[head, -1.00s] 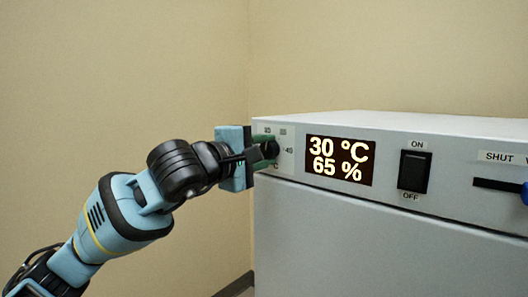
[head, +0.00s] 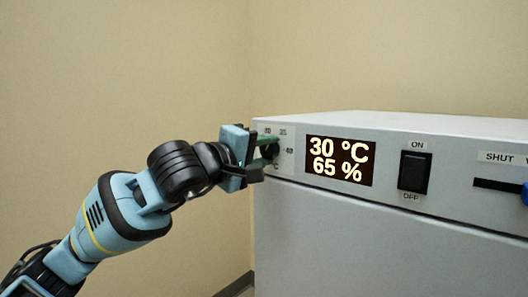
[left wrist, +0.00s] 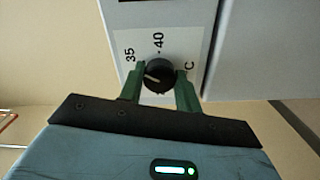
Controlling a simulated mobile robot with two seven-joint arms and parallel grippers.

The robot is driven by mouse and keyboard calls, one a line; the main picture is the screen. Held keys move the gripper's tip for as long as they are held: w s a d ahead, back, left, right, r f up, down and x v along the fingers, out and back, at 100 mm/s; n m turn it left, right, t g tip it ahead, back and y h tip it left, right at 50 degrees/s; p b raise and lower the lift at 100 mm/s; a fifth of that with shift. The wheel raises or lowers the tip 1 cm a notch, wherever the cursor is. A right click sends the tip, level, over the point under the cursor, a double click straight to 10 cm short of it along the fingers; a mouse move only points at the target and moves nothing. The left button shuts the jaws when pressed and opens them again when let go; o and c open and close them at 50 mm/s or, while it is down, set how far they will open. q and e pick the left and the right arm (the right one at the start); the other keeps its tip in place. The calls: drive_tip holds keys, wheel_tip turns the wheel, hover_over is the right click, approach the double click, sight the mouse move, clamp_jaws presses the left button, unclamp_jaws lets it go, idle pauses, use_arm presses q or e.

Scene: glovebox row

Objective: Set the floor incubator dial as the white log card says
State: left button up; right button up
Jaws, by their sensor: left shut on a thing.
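The floor incubator (head: 340,215) is a grey box with a display (head: 340,160) reading 30 °C and 65 %. Its black dial (head: 272,150) sits at the left end of the front panel, partly hidden by my left gripper (head: 266,148). In the left wrist view the dial (left wrist: 159,75) is between the two green fingers of my left gripper (left wrist: 160,88), which is shut on it. Marks 35, 40 and °C show around the dial there. The white log card is not in view. My right gripper is not in view.
An ON/OFF rocker switch (head: 414,171) is right of the display. Further right is a slot labelled SHUT with a blue knob (head: 525,193) at the picture's edge. Beige walls stand behind, and the space left of the incubator is clear.

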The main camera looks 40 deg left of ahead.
use_arm(q)
drive_tip(key=o, duration=1)
drive_tip(key=shift+c, duration=0.2)
drive_tip(key=shift+s, duration=0.1)
drive_tip(key=shift+s+f, duration=0.1)
drive_tip(key=shift+s, duration=0.15)
drive_tip(key=s+b, duration=0.2)
drive_tip(key=s, duration=0.5)
drive_tip(key=shift+a, duration=0.3)
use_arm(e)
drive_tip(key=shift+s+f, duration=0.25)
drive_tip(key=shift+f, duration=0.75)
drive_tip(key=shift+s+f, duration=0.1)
